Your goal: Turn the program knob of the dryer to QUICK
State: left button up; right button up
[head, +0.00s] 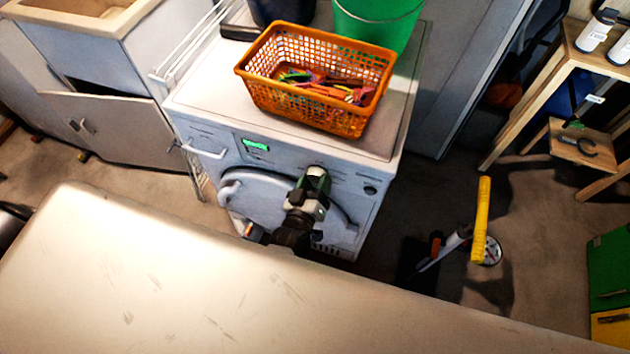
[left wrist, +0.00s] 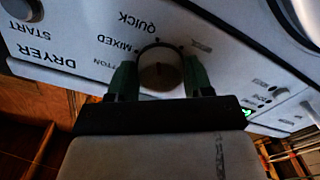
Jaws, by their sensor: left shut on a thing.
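The white dryer (head: 213,166) stands in the middle of the head view, with a lit green display on its front. The program knob (left wrist: 160,68) is a round knob on its panel in the left wrist view. Upside-down labels there include QUICK and MIXED, with a third partly covered by a finger. I cannot tell clearly which label the knob points to. My left gripper (head: 316,176) is at the dryer's front panel and hides the knob in the head view. In the left wrist view its green fingers (left wrist: 160,76) are closed on either side of the knob.
An orange basket (head: 325,114) of colourful items and a green bucket (head: 378,24) stand on the dryer. A START button (left wrist: 22,9) is beside the knob. A yellow-handled tool (head: 482,220) stands to the right.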

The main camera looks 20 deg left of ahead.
pick_arm(q)
jog(key=o, duration=0.9)
jog(key=s, duration=1)
jog(key=shift+s+a+b, duration=0.2)
jog(key=shift+s+b, duration=0.2)
jog(key=shift+b, duration=0.05)
